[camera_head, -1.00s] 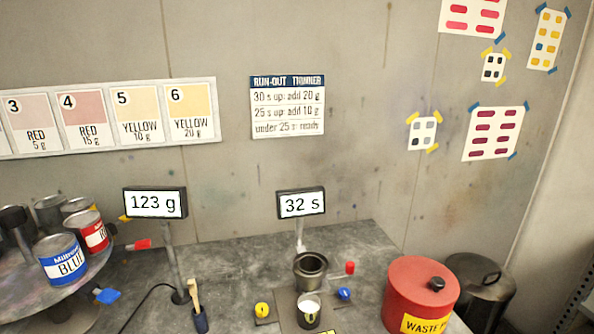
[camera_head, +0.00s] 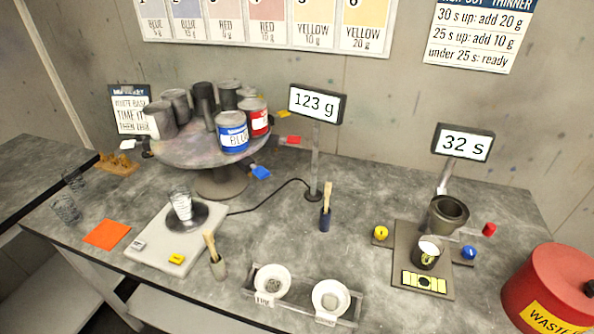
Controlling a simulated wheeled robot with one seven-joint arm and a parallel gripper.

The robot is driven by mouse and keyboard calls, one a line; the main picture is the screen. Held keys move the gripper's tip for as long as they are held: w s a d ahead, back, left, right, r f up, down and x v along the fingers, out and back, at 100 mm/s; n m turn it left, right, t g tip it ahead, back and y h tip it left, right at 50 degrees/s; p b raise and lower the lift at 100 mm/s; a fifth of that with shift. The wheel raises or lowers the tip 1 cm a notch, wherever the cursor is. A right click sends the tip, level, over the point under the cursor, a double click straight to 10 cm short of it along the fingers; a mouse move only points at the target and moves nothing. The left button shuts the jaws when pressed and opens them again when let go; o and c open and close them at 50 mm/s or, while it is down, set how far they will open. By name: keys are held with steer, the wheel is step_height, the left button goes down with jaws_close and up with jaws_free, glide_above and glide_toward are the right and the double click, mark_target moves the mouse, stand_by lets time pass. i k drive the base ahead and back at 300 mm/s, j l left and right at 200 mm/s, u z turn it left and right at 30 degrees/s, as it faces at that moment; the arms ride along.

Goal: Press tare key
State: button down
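A pale scale (camera_head: 158,252) lies on the grey bench at the left front, with a dark round pan (camera_head: 203,213). A clear cup (camera_head: 181,204) with white contents stands on the pan. Two small keys sit on the scale's front edge: a yellow key (camera_head: 177,258) and a whitish key (camera_head: 138,245). Their markings are too small to read, so I cannot tell which is the tare key. The scale's display (camera_head: 315,104) on a post reads 123 g. My gripper is not in view.
A turntable (camera_head: 165,152) with several cans stands behind the scale. A brush in a holder (camera_head: 217,268) stands at its right front. A tray (camera_head: 360,316) with two white bowls is further right. A timer display (camera_head: 463,142) reads 32 s. A red waste bin (camera_head: 550,285) stands far right.

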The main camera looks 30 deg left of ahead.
mark_target(176, 259)
steer(key=u, duration=1.55)
